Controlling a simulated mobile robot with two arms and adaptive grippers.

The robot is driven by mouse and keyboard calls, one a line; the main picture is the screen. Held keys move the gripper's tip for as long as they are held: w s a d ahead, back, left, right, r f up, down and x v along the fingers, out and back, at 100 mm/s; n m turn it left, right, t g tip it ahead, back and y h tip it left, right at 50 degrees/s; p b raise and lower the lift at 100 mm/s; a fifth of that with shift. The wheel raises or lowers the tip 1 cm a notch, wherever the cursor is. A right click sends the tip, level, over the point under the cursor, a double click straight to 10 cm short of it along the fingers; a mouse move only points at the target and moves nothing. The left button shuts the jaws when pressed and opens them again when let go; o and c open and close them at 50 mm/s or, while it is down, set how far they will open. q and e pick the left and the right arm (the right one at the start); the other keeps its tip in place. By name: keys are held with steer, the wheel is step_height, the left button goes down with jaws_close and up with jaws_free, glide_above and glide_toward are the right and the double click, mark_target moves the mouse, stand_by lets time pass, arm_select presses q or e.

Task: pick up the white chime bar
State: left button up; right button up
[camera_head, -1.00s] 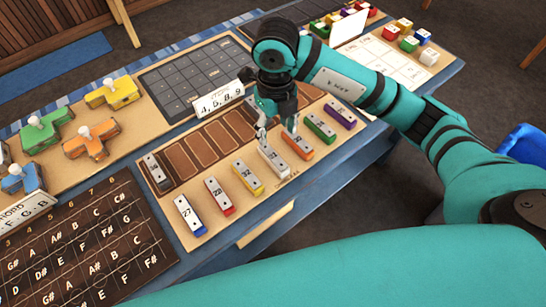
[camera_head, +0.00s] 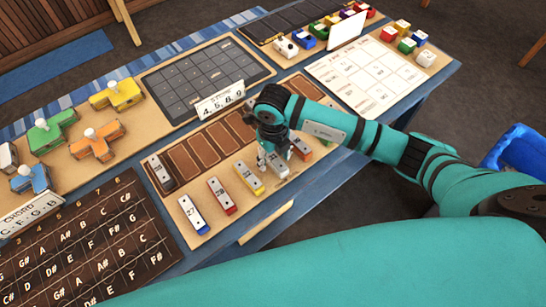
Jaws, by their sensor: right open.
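The white chime bar (camera_head: 278,166) lies on the wooden board in the front row, between the yellow bar (camera_head: 249,177) and the orange bar (camera_head: 301,148). My right gripper (camera_head: 275,155) points down over it, open, with its fingertips at the upper part of the bar. The gripper hides part of the bar, and I cannot tell whether the fingers touch it. My left gripper is out of view.
The red bar (camera_head: 221,196) and blue bar (camera_head: 193,214) lie to the left in the same row. A dark bar (camera_head: 160,174) lies at the board's left end. Brown slots (camera_head: 201,149) behind the row are empty. A number card (camera_head: 220,100) stands behind.

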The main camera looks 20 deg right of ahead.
steer(key=c, duration=1.1)
jaws_close()
